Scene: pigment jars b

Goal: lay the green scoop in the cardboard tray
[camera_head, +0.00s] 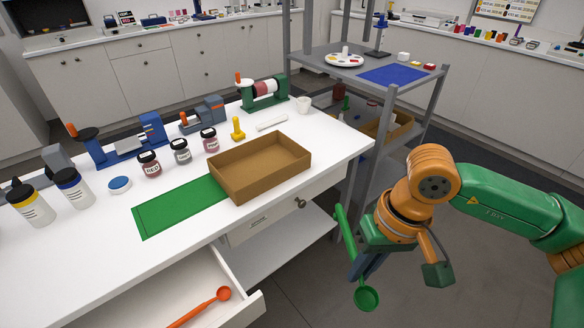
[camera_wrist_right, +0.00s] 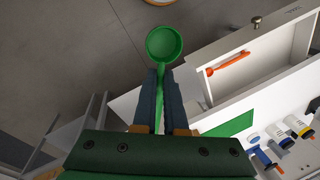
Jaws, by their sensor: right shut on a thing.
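The green scoop (camera_head: 366,297) is held in my right gripper (camera_head: 369,264), off the right front edge of the table and above the floor. Its round bowl hangs low and its handle points up. In the right wrist view the scoop's bowl (camera_wrist_right: 164,43) extends beyond the fingertips, and the right gripper (camera_wrist_right: 159,90) is shut on its handle. The cardboard tray (camera_head: 262,166) stands empty on the white table, left of the gripper and partly over the green mat (camera_head: 180,207). My left gripper is not in view.
An open drawer (camera_head: 170,300) below the tabletop holds an orange scoop (camera_head: 214,302). A grey shelf rack (camera_head: 370,75) rises behind the table's right end.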

